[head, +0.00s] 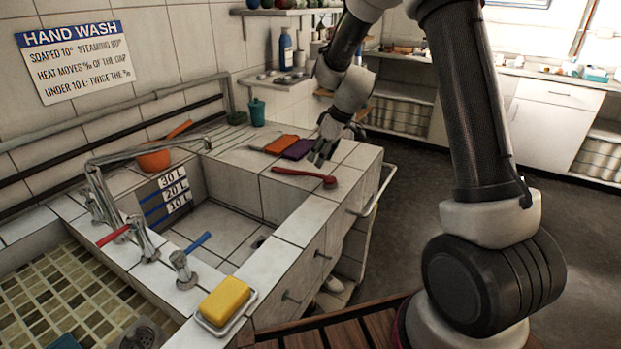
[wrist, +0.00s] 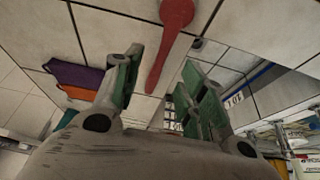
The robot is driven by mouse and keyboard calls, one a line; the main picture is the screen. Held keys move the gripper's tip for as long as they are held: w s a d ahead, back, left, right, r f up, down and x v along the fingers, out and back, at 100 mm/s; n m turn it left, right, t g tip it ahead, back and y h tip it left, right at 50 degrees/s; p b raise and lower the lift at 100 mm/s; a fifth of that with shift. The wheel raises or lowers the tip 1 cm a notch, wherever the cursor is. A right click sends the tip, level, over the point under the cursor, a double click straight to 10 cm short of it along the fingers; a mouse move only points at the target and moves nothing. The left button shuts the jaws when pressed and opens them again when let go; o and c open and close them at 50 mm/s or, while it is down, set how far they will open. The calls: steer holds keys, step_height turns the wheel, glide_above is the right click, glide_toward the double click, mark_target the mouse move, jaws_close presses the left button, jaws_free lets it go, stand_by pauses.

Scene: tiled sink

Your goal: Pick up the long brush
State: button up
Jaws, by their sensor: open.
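The long brush (head: 303,175) is red and lies flat on the tiled counter beside the sink, its rounded end to the right. In the wrist view the brush (wrist: 168,52) runs down from its rounded end, and its handle tip shows between the fingers. My gripper (head: 321,152) is above the counter, just behind the brush's right part in the head view. In the wrist view my gripper (wrist: 161,58) has its green-padded fingers apart with nothing held between them. The exact height above the brush is hard to tell.
An orange cloth (head: 281,145) and a purple cloth (head: 299,149) lie behind the brush. The sink basin (head: 215,232) opens in front of it. A yellow sponge (head: 224,300) sits in a dish at the near corner. A rail (head: 376,190) runs along the counter's right side.

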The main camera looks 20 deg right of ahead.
mark_target(311, 173)
steer(key=x, duration=0.7)
steer(key=shift+a+f, duration=0.25)
steer(key=shift+f, duration=0.05)
jaws_close()
